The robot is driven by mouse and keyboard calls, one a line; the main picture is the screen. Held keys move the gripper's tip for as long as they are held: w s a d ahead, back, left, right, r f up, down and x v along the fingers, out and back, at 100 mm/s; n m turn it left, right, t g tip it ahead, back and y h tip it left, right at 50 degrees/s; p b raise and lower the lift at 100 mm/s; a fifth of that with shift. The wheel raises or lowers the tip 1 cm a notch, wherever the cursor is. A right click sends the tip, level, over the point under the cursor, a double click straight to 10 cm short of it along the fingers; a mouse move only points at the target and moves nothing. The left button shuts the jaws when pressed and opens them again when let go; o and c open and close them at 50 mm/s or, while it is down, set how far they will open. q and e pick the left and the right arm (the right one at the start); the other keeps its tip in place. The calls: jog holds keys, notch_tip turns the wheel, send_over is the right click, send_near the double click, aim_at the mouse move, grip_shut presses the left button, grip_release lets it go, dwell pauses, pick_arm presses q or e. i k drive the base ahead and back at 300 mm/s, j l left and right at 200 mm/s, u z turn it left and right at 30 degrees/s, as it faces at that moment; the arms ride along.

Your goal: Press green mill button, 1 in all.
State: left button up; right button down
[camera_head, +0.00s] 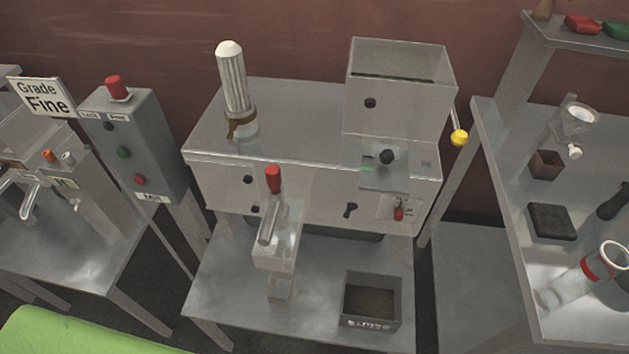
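The green mill button (123,152) is a small round button on the front of a grey control box (155,135) at the left. A small label (152,197) near the bottom of the box seems to read "Mill". A red button (139,181) sits below the green one, and a dark round knob or button (108,126) sits above it. A larger red knob (117,86) stands on top of the box. Nothing covers the green button. Neither of my grippers shows in the view.
A sign reading "Grade Fine" (41,96) stands left of the box above a bench with small fittings. A large metal filling machine (300,120) stands in the middle, with a dark bin (372,302) on its lower shelf. A bench with glassware (605,262) is at the right.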

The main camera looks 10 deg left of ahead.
aim_at(123, 152)
jog(key=u, duration=1.5)
